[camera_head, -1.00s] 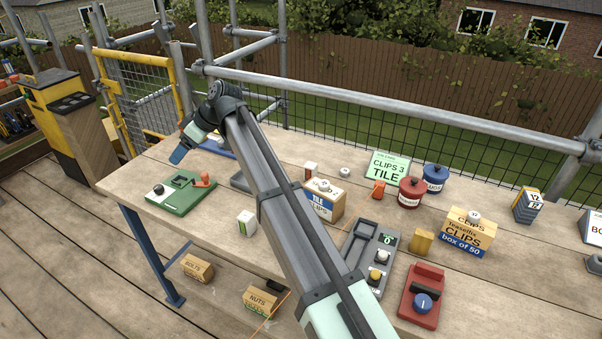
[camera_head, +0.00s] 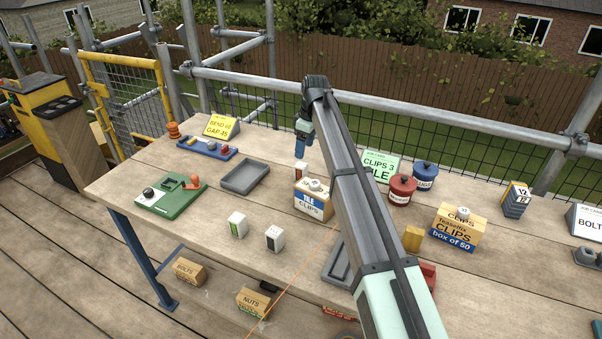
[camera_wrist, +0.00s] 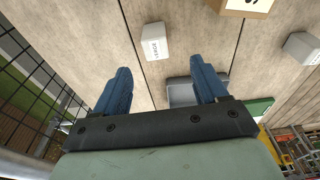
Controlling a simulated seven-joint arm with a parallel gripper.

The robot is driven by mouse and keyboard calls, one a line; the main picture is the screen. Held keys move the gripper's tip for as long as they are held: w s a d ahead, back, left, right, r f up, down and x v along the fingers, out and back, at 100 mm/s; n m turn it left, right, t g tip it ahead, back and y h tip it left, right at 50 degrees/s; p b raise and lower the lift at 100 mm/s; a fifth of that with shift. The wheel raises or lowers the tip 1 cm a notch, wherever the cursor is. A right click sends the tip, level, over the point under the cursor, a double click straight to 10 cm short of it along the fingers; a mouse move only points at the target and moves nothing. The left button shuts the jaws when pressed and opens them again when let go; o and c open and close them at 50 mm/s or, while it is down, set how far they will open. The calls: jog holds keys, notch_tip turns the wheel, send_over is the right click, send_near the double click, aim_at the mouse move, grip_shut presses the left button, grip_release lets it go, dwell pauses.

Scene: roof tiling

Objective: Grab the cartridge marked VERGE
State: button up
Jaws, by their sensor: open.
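A white cartridge (camera_wrist: 154,41) with the word VERGE on its side stands on the bench in the wrist view. It lies just beyond my fingertips and between their lines, not touching them. It seems to be the small white and reddish-brown cartridge (camera_head: 300,173) behind the TILE CLIPS box in the head view, where its marking cannot be read. My gripper (camera_wrist: 160,68) is open and empty; in the head view my gripper (camera_head: 301,152) hangs above and behind that cartridge. Two other white cartridges stand in front, one with a green face (camera_head: 237,225) and one with a dark face (camera_head: 274,239).
The TILE CLIPS box (camera_head: 312,206) stands close to the cartridge. Red (camera_head: 401,190) and blue (camera_head: 425,174) pots stand to the right. Scaffold rails and mesh run behind the bench.

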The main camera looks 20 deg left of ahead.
aim_at(301, 164)
jog(key=f, duration=0.4)
jog(key=a+f, duration=0.1)
jog(key=f, duration=0.1)
jog(key=shift+f, duration=0.15)
jog(key=shift+w+a+f, duration=0.15)
jog(key=shift+f, duration=0.75)
jog(key=shift+w+a+f, duration=0.1)
jog(key=shift+a+f, duration=0.1)
jog(key=shift+f, duration=0.7)
jog(key=shift+w+a+f, duration=0.15)
jog(key=shift+f, duration=0.75)
jog(key=c, duration=1.1)
